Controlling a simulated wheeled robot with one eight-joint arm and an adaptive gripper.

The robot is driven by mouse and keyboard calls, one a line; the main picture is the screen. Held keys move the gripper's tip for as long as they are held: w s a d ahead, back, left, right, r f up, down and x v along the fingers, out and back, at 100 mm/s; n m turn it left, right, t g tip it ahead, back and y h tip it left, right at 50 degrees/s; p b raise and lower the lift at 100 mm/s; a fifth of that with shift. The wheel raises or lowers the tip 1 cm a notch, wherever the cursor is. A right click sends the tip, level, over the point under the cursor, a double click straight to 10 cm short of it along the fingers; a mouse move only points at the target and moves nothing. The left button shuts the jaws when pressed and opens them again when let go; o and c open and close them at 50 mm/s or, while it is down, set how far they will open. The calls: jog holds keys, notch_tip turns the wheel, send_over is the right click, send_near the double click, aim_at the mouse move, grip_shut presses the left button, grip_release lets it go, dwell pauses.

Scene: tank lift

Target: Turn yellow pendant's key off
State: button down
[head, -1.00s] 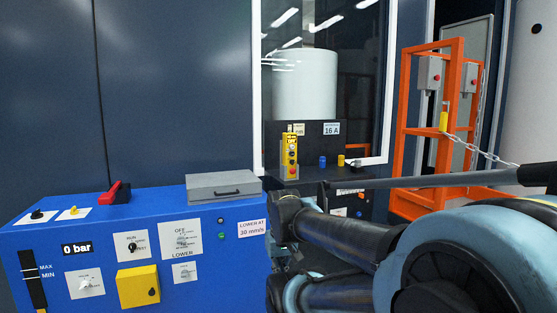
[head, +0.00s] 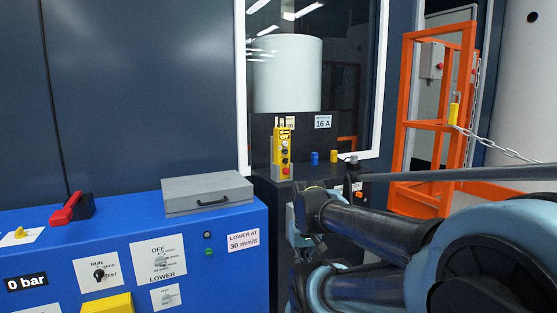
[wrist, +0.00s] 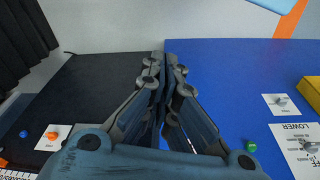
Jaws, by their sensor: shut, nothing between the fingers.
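The yellow pendant (head: 274,158) stands upright on the dark stand behind the blue cabinet, near the centre of the head view. It has a label at its top, a column of buttons and a red button low down. I cannot make out its key at this size. My gripper (wrist: 166,50) is shut and empty in the wrist view, with its fingers together over the border between the black surface and the blue cabinet. The pendant does not show in the wrist view. In the head view my arm hides most of the gripper, below and right of the pendant.
The blue cabinet (head: 215,274) with dials and a grey case (head: 207,190) fills the lower left. A blue knob (head: 314,158) and a yellow knob (head: 334,156) sit right of the pendant. An orange frame (head: 399,100) with a chain stands at right. A window is behind.

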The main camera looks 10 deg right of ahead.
jog(key=w+r+n+h, duration=0.2)
jog(key=w+r+n, duration=0.8)
jog(key=w+r, duration=0.9)
jog(key=w+a+r+n+h, duration=0.2)
jog(key=w+a+r+n, duration=0.2)
jog(key=w+r+n, duration=0.5)
jog(key=w+a+r+n+h, duration=0.1)
jog(key=w+a+r+n, duration=0.15)
jog(key=w+r, duration=0.75)
send_near(286, 161)
notch_tip(286, 161, down, 7)
jog(key=w, duration=0.1)
jog(key=shift+d+r+g, duration=0.2)
jog(key=shift+d+g, duration=0.1)
jog(key=shift+d, duration=0.1)
jog(key=shift+d+f, duration=0.1)
jog(key=shift+f, duration=0.2)
